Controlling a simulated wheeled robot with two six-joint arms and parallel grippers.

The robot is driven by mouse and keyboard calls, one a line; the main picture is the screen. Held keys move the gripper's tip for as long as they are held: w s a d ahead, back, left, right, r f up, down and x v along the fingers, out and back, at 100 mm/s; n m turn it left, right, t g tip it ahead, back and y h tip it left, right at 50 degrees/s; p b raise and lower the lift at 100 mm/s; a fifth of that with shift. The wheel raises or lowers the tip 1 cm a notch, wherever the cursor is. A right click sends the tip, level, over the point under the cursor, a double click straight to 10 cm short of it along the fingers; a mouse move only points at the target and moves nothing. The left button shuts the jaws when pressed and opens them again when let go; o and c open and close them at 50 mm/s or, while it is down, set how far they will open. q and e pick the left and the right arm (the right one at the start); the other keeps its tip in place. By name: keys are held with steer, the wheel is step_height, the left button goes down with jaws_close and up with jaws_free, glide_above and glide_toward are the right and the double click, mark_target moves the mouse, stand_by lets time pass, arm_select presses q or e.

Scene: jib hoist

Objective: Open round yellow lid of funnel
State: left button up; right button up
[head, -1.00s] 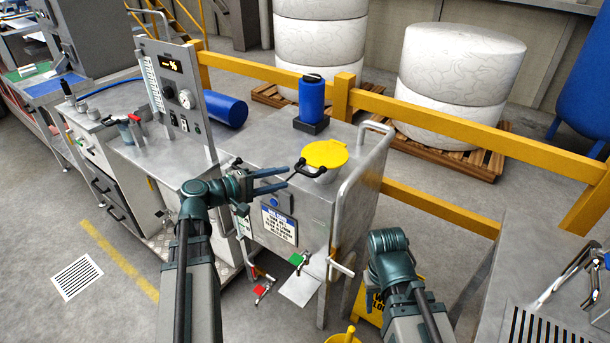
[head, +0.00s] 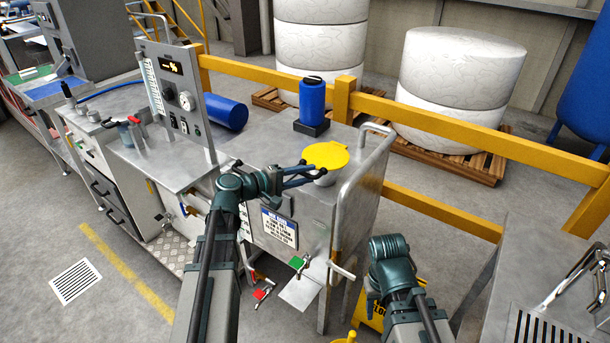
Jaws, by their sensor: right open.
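The round yellow lid (head: 326,156) lies flat and closed on the funnel (head: 325,177), on top of the grey metal cabinet (head: 345,160). A dark handle sticks out from the lid's front left. My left gripper (head: 326,176) is at this handle, just in front of the lid, with its two blue fingers pointing right and a gap between them. I cannot tell whether the handle is between the fingers. My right gripper (head: 374,290) is low in front of the cabinet's right side, apart from the lid; its fingers are mostly hidden.
A blue canister (head: 313,95) stands behind the lid. A bent metal rail (head: 352,190) runs along the cabinet's right edge. A control panel (head: 180,95) rises on the left. A yellow barrier (head: 430,112) runs behind. A steel counter (head: 545,270) is at right.

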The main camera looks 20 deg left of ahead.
arm_select(q)
jaws_close()
stand_by(1.2)
